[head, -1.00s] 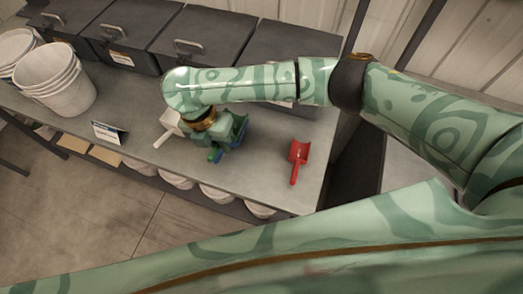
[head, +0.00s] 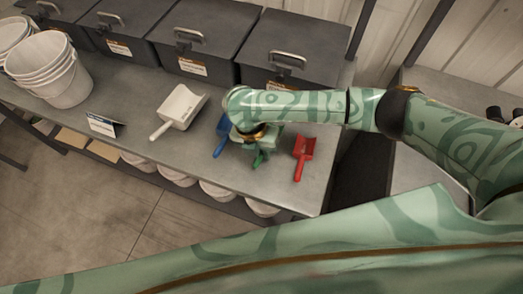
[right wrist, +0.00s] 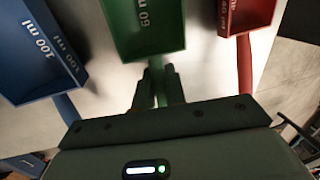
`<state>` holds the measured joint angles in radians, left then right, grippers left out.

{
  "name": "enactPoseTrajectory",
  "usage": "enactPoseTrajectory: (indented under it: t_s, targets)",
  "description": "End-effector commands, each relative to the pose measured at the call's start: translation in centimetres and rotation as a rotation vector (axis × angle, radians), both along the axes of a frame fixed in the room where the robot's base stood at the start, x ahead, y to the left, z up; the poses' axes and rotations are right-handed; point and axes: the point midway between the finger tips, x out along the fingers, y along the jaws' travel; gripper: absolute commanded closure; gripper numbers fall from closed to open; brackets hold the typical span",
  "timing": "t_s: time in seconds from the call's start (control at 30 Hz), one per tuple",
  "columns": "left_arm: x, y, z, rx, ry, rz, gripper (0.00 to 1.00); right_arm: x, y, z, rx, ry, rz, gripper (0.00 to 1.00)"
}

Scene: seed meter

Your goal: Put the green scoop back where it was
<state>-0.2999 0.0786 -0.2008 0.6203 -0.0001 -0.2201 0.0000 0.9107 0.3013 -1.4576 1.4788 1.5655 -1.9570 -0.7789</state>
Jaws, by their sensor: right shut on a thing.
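The green scoop shows in the right wrist view (right wrist: 140,28), marked 60 ml, with its handle between my fingers. In the head view only a bit of the green scoop (head: 260,159) shows below my right gripper (head: 254,150); my arm hides the rest. My right gripper (right wrist: 158,88) is shut on the green handle. The scoop is between the blue scoop (head: 220,143) on the left and the red scoop (head: 304,150) on the right. I cannot tell whether it touches the bench top. My left gripper is not in view.
A white scoop (head: 181,106) lies farther left on the grey bench (head: 130,95). A small label card (head: 102,125) stands by the front edge. Dark lidded bins (head: 205,50) line the back, and white buckets (head: 58,75) stand at left. The right front corner is clear.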

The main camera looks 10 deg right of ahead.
Motion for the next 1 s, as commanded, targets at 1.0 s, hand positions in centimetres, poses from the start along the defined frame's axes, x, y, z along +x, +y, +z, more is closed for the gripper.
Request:
enactPoseTrajectory:
  t_s: [1.0]
  targets:
    - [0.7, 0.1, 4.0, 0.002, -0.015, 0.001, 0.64, 0.8, 1.6, 9.1, 0.0, -0.004, 0.001, 0.65]
